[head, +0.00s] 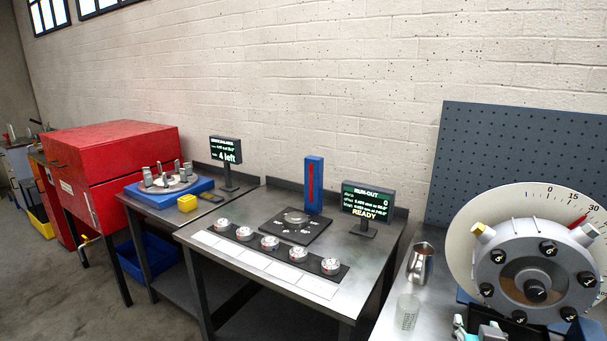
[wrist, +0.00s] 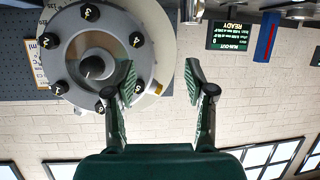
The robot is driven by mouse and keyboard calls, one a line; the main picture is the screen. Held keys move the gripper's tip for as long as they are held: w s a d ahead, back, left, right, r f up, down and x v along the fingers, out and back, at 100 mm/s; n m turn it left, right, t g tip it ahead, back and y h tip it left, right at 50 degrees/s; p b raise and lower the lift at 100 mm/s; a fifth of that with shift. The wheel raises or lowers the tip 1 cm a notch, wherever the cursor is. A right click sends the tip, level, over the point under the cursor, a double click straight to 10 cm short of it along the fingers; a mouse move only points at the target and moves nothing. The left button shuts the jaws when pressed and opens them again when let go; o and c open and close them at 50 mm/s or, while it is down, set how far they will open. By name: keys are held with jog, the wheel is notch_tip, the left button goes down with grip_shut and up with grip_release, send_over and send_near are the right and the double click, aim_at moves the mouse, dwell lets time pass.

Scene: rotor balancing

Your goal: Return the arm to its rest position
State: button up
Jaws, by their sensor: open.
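My gripper (wrist: 160,80) shows in the wrist view with its two green-padded fingers spread apart and nothing between them. That view is upside down, and the gripper is raised in front of the wall. The grey rotor (wrist: 95,60), with numbered black knobs around its face, lies behind and beside the left finger in the picture. In the head view the rotor (head: 536,268) stands at the right in front of a pale dial with a red pointer. I cannot tell whether the gripper touches it. My arm's pose is mostly hidden in the head view.
A steel table (head: 215,262) holds several small round parts, a black plate (head: 297,238) and a run-out screen (head: 367,202) reading READY. A red cabinet (head: 115,150) is at left. Floor is clear at left front.

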jog(key=s+a+f+n+t+y, duration=0.1)
jog(key=s+a+f+n+y, duration=0.1)
jog(key=s+a+f, duration=0.55)
jog(key=s+a+f+n+t+y, duration=0.15)
jog(key=s+a+f, duration=0.25)
jog(key=s+f, duration=0.55)
jog(key=s+a+y, duration=0.1)
jog(key=s+a, duration=0.1)
jog(key=s, duration=0.9)
jog(key=s+a+n+y, duration=0.1)
jog(key=s+a, duration=0.1)
jog(key=s, duration=0.9)
jog(key=shift+s+a+y, duration=0.2)
jog(key=shift+a+y, duration=0.15)
jog(key=shift+a, duration=0.05)
